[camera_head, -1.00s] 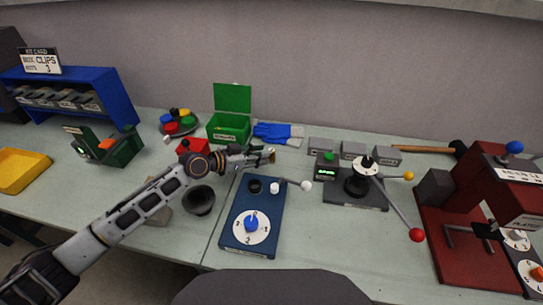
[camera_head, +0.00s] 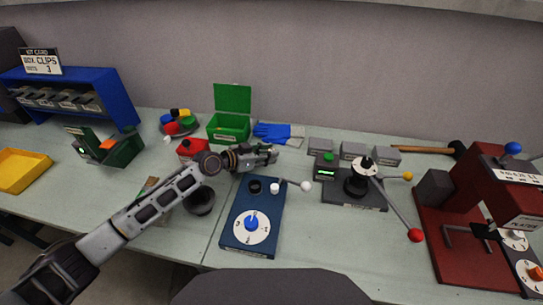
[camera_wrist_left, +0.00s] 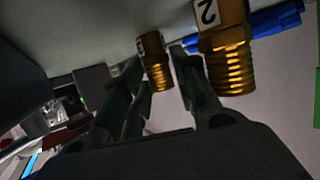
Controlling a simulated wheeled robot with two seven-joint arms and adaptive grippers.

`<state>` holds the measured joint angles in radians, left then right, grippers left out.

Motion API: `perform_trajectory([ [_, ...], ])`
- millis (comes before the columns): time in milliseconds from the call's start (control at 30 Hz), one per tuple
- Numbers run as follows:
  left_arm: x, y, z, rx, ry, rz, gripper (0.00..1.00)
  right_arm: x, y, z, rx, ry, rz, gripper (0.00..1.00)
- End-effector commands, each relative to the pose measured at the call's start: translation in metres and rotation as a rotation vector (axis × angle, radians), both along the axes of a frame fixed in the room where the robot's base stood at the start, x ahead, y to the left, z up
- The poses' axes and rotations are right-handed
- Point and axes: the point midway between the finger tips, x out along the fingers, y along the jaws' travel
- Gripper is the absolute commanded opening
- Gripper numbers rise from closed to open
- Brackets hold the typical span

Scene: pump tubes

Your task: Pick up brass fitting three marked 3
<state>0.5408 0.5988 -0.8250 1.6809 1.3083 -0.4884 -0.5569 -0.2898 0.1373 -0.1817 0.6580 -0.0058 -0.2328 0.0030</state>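Two brass threaded fittings show in the left wrist view. The larger, nearer one (camera_wrist_left: 228,60) carries a white label with a 2. The other fitting (camera_wrist_left: 156,65) has a white label whose mark is too small and turned to read for sure. My left gripper (camera_wrist_left: 157,62) has its dark fingers apart, one on each side of this second fitting; I cannot tell whether they touch it. In the head view my left gripper (camera_head: 266,155) reaches to just in front of the blue gloves and hides the fittings. My right gripper is not in view.
A green open box (camera_head: 229,127) stands behind the left gripper, with blue gloves (camera_head: 275,131) to its right. A blue dial board (camera_head: 240,228) with a white-knobbed lever lies in front. A grey lever device (camera_head: 357,198) stands to the right, beside a red press (camera_head: 440,255).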

Motion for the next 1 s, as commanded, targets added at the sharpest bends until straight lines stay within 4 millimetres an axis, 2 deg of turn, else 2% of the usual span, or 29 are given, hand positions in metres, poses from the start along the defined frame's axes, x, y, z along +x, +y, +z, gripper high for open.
perform_trajectory([
  [133, 0.006, -0.009, -0.004, 0.001, 0.001, 0.0, 0.29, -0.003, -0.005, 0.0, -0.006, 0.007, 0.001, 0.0],
  [500, 0.009, -0.013, -0.007, 0.001, 0.0, 0.0, 0.29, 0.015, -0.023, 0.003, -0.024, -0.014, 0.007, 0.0],
  [733, 0.009, -0.013, -0.007, 0.001, 0.001, 0.0, 0.29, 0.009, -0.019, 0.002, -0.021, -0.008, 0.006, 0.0],
  [767, 0.009, -0.013, -0.007, 0.001, 0.001, 0.0, 0.28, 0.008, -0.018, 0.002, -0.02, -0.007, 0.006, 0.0],
  [1000, 0.009, -0.013, -0.007, 0.001, 0.001, 0.0, 0.0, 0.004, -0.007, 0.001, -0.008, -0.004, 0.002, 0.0],
])
